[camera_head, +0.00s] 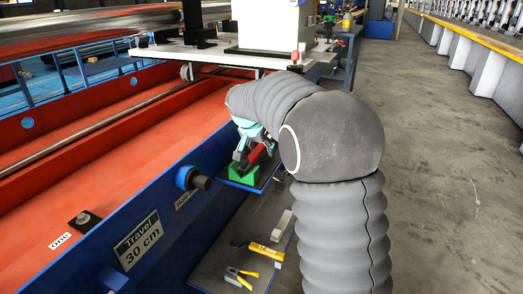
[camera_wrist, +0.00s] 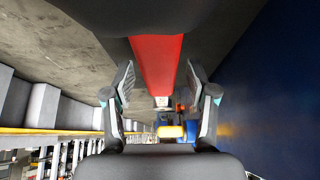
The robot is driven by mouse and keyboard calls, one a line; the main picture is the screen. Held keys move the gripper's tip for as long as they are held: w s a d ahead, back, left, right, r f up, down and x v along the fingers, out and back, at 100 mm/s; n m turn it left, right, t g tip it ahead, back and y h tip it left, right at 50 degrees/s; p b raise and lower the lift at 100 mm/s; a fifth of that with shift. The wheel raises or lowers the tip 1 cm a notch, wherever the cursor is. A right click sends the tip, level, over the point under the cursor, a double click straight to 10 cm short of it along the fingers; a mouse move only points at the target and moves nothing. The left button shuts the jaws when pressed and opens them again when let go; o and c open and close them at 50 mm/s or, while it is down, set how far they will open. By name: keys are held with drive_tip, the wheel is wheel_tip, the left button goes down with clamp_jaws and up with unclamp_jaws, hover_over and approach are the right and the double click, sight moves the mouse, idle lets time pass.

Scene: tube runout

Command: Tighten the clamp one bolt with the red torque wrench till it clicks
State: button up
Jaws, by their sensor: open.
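The red torque wrench (camera_head: 258,154) rests tilted at a green holder (camera_head: 243,174) on a small blue shelf beside the machine. My gripper (camera_head: 247,148) is at the wrench, partly hidden by my arm. In the wrist view my gripper (camera_wrist: 160,80) is open, with one finger on each side of the red wrench (camera_wrist: 157,58). Gaps show between the fingers and the wrench. The clamp one bolt (camera_head: 83,217) is a dark fitting on the red bed, by the label "one", at the lower left of the head view.
A lower shelf holds a yellow tool (camera_head: 266,250), yellow-handled pliers (camera_head: 240,278) and a grey block (camera_head: 282,226). A dark knob (camera_head: 202,182) sticks out of the blue machine side near the "Travel 30 cm" sign (camera_head: 138,241). The concrete floor (camera_head: 440,170) on the right is clear.

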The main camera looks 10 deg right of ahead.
sight(261, 146)
clamp_jaws()
drive_tip(key=shift+r, duration=0.1)
drive_tip(key=shift+r, duration=0.15)
drive_tip(key=shift+r, duration=0.6)
wheel_tip(261, 146, up, 3)
drive_tip(key=shift+f+p, duration=0.2)
drive_tip(key=shift+p, duration=0.2)
drive_tip(key=s+d+r, duration=0.7)
drive_tip(key=s, duration=0.2)
drive_tip(key=shift+d, duration=0.3)
drive_tip(key=c, duration=0.7)
unclamp_jaws()
clamp_jaws()
